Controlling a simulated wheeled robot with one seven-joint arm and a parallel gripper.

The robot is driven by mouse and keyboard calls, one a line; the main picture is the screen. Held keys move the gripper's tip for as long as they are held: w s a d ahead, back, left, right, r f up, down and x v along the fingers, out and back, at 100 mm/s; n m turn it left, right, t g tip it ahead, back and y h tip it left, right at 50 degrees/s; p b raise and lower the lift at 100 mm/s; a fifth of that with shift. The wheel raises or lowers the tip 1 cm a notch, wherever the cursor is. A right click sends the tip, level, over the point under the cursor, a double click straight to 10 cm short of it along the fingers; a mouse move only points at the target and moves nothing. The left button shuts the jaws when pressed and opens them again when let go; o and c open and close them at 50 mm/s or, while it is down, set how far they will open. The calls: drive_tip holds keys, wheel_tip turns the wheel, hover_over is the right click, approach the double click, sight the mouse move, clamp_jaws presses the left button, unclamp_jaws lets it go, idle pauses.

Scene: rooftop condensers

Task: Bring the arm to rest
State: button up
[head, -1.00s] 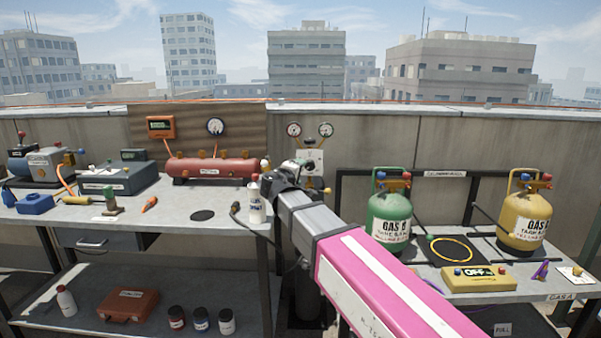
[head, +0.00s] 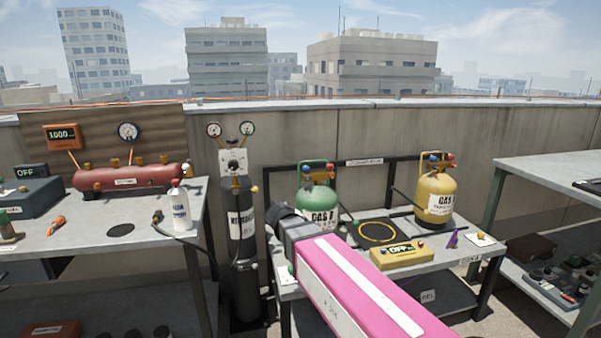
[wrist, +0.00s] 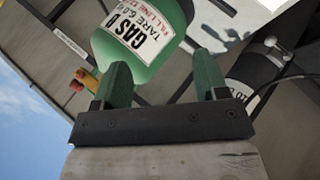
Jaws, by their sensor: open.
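My gripper (wrist: 164,82) shows in the wrist view with its two green fingers apart and nothing between them. In the head view my pink arm reaches in from the bottom, over the front of the right bench (head: 345,292), and its dark wrist end is in front of the green gas cylinder (head: 318,195). The gripper itself cannot be made out there. In the wrist view the green cylinder (wrist: 148,50) appears beyond the fingers, close to the left one; I cannot tell whether they touch.
A black cylinder (head: 241,225) with gauges stands left of my arm. The left bench holds a red tank (head: 130,178) and a white bottle (head: 181,207). The right bench holds a yellow cylinder (head: 436,193) and a yellow scale box (head: 402,255). Another shelf (head: 545,170) stands far right.

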drive_tip(key=s+d+f+m+g+y, duration=0.2)
drive_tip(key=s+d+f+m+g, duration=0.1)
drive_tip(key=s+d+f, duration=0.4)
drive_tip(key=s+d+f+m+g+y, duration=0.3)
drive_tip(key=s+d+f, duration=0.5)
drive_tip(key=d, duration=0.5)
wheel_tip(320, 180, down, 2)
drive_tip(key=shift+s+f+m+g, duration=0.25)
drive_tip(key=shift+m+g, duration=0.45)
drive_tip(key=shift+g, duration=0.4)
